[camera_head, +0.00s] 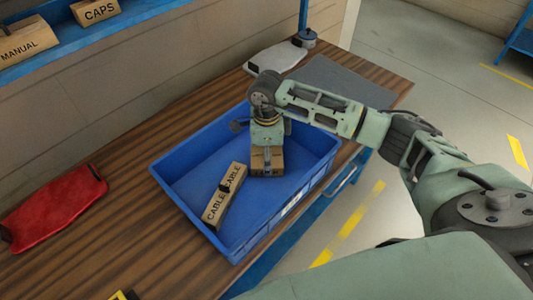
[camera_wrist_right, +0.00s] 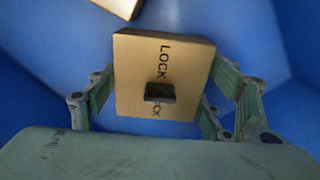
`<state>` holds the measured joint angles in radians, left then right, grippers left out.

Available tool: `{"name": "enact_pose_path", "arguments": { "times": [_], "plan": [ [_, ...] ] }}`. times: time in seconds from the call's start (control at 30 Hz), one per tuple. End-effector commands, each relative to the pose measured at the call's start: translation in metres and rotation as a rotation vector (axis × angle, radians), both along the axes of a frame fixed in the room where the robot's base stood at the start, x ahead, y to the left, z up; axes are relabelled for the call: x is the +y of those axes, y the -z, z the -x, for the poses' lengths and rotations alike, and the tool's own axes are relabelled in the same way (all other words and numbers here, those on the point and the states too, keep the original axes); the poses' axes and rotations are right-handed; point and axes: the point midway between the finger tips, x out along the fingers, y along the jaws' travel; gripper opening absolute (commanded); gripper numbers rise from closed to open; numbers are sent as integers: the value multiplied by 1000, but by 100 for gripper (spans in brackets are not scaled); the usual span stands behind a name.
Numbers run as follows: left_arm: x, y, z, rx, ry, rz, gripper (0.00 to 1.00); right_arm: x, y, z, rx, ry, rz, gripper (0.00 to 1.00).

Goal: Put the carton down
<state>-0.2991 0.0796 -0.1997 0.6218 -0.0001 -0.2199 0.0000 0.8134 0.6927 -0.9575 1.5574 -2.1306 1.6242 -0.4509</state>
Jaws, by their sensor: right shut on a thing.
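My right gripper (camera_head: 267,148) points down inside the blue crate (camera_head: 165,180), near its far right part. It is shut on a small tan carton (camera_head: 266,164). In the right wrist view this carton (camera_wrist_right: 140,75) reads LOCK, has a dark slot in its face, and sits between the green fingers. I cannot tell whether its underside touches the crate floor. A longer carton (camera_head: 213,209) marked CABLE lies in the crate, to the left of the held one. Its corner also shows at the top of the right wrist view (camera_wrist_right: 120,6). My left gripper is not in view.
The crate stands on a brown wooden bench (camera_head: 130,145). A red item (camera_head: 55,210) lies at left, a grey mat (camera_head: 340,80) and a pale item (camera_head: 277,58) behind. A shelf holds MANUAL (camera_head: 27,42) and CAPS (camera_head: 97,12) cartons. The crate floor has free room left of the gripper.

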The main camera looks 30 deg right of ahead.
Motion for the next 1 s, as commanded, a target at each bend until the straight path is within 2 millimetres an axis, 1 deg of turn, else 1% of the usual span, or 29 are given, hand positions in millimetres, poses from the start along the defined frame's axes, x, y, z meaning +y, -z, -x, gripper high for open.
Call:
{"name": "enact_pose_path", "arguments": {
  "times": [0.13, 0.27, 0.3, 0.47, 0.5, 0.83, 0.9, 0.97, 1.0],
  "plan": [
    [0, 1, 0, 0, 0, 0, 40, 0, -1, -1, -3, 0, -1, 36],
    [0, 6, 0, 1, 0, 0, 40, 0, 4, -1, -1, 0, 0, 36],
    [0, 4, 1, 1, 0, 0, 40, 0, 2, 0, 0, 0, -1, 77],
    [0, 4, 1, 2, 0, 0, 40, 0, 2, 0, 0, 0, 0, 91],
    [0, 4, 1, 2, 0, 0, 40, 0, 2, 0, 0, 0, 0, 92],
    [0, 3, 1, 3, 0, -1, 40, 0, 1, 0, 0, 0, -1, 92],
    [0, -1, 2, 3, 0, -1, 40, 0, -3, 0, 0, 0, -1, 92],
    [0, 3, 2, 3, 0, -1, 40, 0, -7, -1, -4, 0, -1, 92],
    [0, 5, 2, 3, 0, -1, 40, 0, -12, -2, -4, 1, 0, 92]
  ]
}}
